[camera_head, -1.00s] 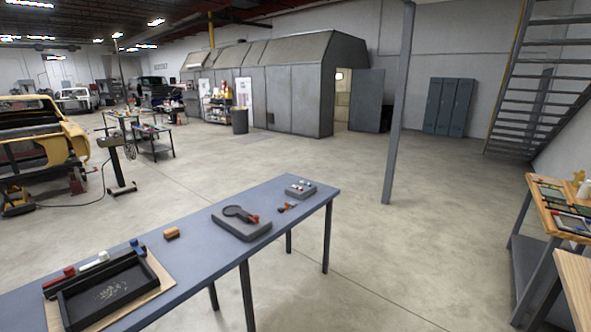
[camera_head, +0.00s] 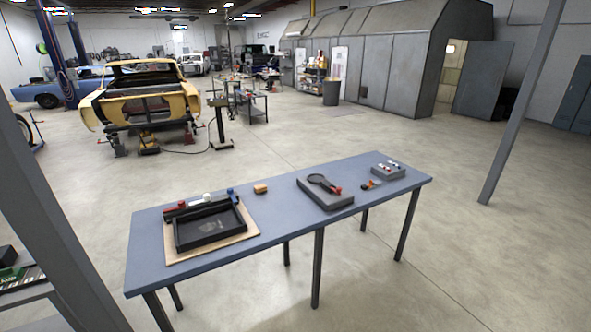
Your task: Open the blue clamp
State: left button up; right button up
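A small blue piece, which looks like the blue clamp (camera_head: 232,195), sits at the back right corner of a black tray (camera_head: 190,242). It is too small to tell whether it is open or shut. A white piece (camera_head: 207,198) and a red piece (camera_head: 174,210) sit along the tray's back edge to its left. The tray lies on a tan board (camera_head: 222,243) on the blue-grey table (camera_head: 275,225). Neither of my grippers is in view.
On the table stand a small orange-brown block (camera_head: 261,189), a grey block with a round black ring (camera_head: 330,198), a small orange-and-dark item (camera_head: 371,184) and a grey box (camera_head: 388,172). A grey post (camera_head: 58,250) rises at the near left.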

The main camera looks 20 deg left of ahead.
aim_at(230, 191)
jog(key=u, duration=1.25)
